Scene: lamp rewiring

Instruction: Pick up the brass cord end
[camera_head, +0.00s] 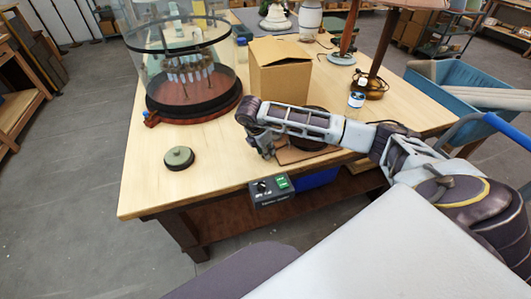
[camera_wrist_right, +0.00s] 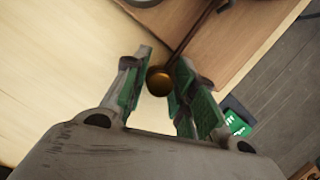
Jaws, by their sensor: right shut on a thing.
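The brass cord end (camera_wrist_right: 158,81) is a small round brass-coloured piece between the two green-padded fingers of my right gripper (camera_wrist_right: 163,68) in the right wrist view. A thin dark cord (camera_wrist_right: 192,30) runs from it toward the top of that view. My right gripper (camera_head: 263,147) is shut on the cord end, low over the front part of the wooden table (camera_head: 222,158) in the head view. The cord end cannot be made out in the head view. My left gripper is not in view.
A brown board (camera_head: 290,155) lies under my right arm. A cardboard box (camera_head: 280,68) and a glass dome (camera_head: 185,65) stand behind. A round green-topped piece (camera_head: 179,157) sits at the left. A control box (camera_head: 271,189) hangs at the front edge.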

